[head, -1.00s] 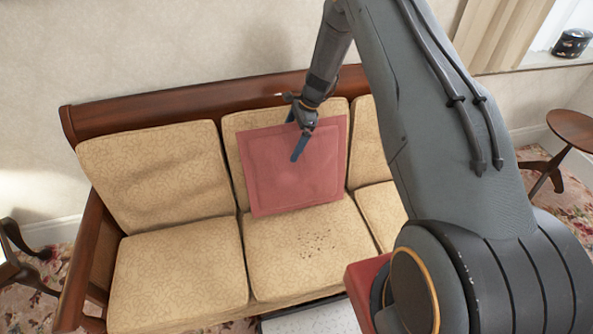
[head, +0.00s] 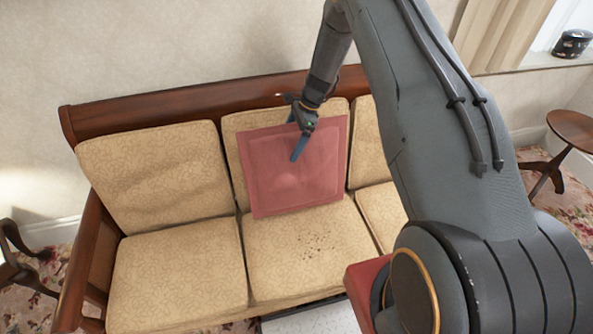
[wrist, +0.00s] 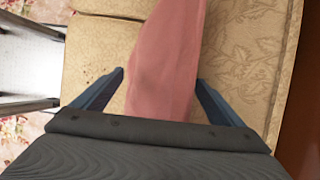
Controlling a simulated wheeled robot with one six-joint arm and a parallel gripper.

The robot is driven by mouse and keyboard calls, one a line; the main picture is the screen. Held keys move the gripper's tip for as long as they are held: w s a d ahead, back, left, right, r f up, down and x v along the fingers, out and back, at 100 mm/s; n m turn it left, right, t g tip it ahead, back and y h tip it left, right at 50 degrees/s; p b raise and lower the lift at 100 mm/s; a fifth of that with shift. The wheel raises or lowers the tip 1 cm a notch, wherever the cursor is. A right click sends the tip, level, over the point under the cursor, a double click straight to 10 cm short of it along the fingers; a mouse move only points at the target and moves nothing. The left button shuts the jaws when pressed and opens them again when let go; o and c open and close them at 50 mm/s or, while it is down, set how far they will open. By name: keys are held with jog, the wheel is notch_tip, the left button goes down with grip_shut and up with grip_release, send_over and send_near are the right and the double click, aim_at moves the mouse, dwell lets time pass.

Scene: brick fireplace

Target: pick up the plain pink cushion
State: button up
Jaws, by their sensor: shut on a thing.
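The plain pink cushion (head: 270,185) leans upright against the middle backrest of the tan sofa (head: 175,255), its lower edge at the seat. My gripper (head: 300,148) is at the cushion's upper part, one blue finger showing in front of its face. In the wrist view the cushion (wrist: 165,60) is seen edge-on, running up between the two blue fingers of my gripper (wrist: 160,88). My gripper is shut on it. The far finger is hidden behind the cushion in the head view.
The sofa's wooden back rail (head: 190,98) runs behind the cushions, close to the wall. A round wooden side table (head: 573,130) stands at the right, below a sill with a dark container (head: 572,43). Dark specks (head: 320,245) lie on the middle seat.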

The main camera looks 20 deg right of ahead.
jog(key=shift+r, duration=0.2)
jog(key=shift+r+p, duration=0.15)
jog(key=shift+p, duration=0.25)
notch_tip(320, 180, up, 10)
jog(key=b, duration=0.3)
dwell(0.6)
